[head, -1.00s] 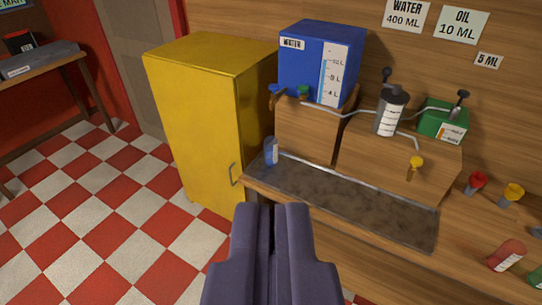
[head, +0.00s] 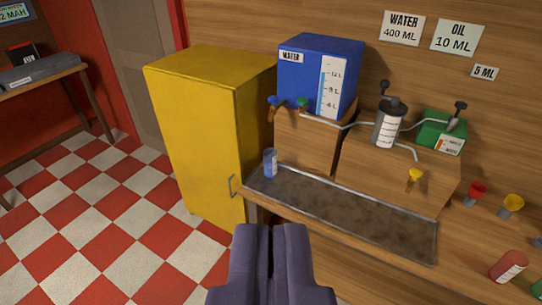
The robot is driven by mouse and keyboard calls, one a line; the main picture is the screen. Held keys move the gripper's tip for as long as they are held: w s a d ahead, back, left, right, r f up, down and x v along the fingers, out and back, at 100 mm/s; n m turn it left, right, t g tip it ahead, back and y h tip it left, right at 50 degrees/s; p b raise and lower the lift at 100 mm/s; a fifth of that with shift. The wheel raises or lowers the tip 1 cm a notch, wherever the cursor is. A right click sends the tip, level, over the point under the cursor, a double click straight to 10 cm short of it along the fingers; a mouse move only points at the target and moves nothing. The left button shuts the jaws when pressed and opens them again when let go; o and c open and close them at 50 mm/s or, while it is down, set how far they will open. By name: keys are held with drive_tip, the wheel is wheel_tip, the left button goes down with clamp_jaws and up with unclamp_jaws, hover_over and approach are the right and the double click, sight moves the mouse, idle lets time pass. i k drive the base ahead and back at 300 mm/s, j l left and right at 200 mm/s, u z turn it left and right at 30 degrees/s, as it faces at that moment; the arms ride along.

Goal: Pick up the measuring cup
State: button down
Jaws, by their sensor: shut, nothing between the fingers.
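The likely measuring cup is a small clear, bluish container (head: 270,162) standing upright at the left end of the grey tray on the counter. My gripper (head: 271,232) is shut and empty at the lower middle, in front of the counter's edge and apart from the container.
A yellow cabinet (head: 196,120) stands left of the counter. A blue water tank (head: 306,70) and a green box (head: 440,130) sit on wooden boxes behind the tray (head: 340,208). Red and yellow funnel-like pieces are at right. The checkered floor (head: 90,220) at left is clear.

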sight(270, 155)
drive_tip(key=i+j+u, duration=0.1)
drive_tip(key=i, duration=0.4)
drive_tip(key=i+j+u, duration=0.15)
drive_tip(key=i, duration=0.3)
drive_tip(key=i+l+u, duration=0.1)
drive_tip(key=i, duration=0.35)
drive_tip(key=i+l+u, duration=0.1)
drive_tip(key=i, duration=0.35)
drive_tip(key=i+l+u, duration=0.1)
drive_tip(key=i, duration=0.4)
drive_tip(key=i+l+u, duration=0.1)
drive_tip(key=i+l, duration=0.2)
drive_tip(key=i+j, duration=0.05)
drive_tip(key=i, duration=0.1)
